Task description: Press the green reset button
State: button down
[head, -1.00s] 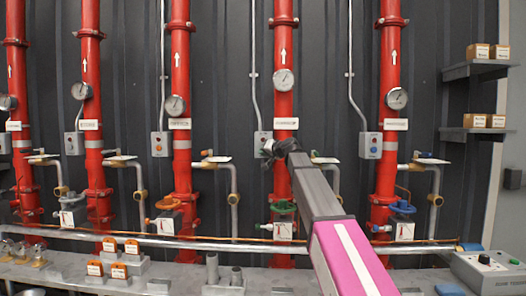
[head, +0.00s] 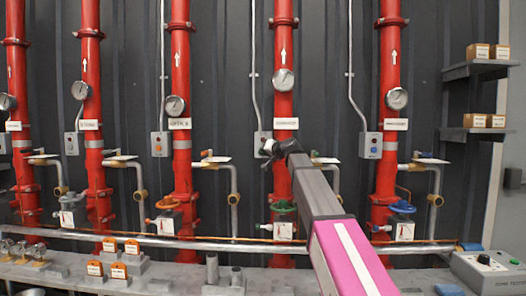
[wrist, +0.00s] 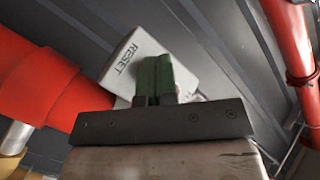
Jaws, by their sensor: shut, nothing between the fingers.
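A grey control box (head: 259,142) is mounted on the dark wall, left of the red pipe with the green valve wheel. In the wrist view the pale box (wrist: 130,62) carries the word RESET. The green fingers of my gripper (wrist: 154,62) are together, with nothing between them, and overlap the box face. The green reset button itself is hidden behind the fingers. I cannot tell whether the fingertips touch it.
Similar boxes hang beside neighbouring pipes, one with an orange-red button (head: 158,144) and one with a blue button (head: 373,145). The red pipe (head: 284,110) stands close right of the gripper. A green valve wheel (head: 283,206) is below. A console (head: 488,268) stands at lower right.

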jog(key=shift+s, duration=0.1)
jog(key=s, duration=0.4)
jog(key=shift+s+a, duration=0.1)
jog(key=shift+s, duration=0.3)
jog(key=shift+s, duration=0.1)
dwell(0.5)
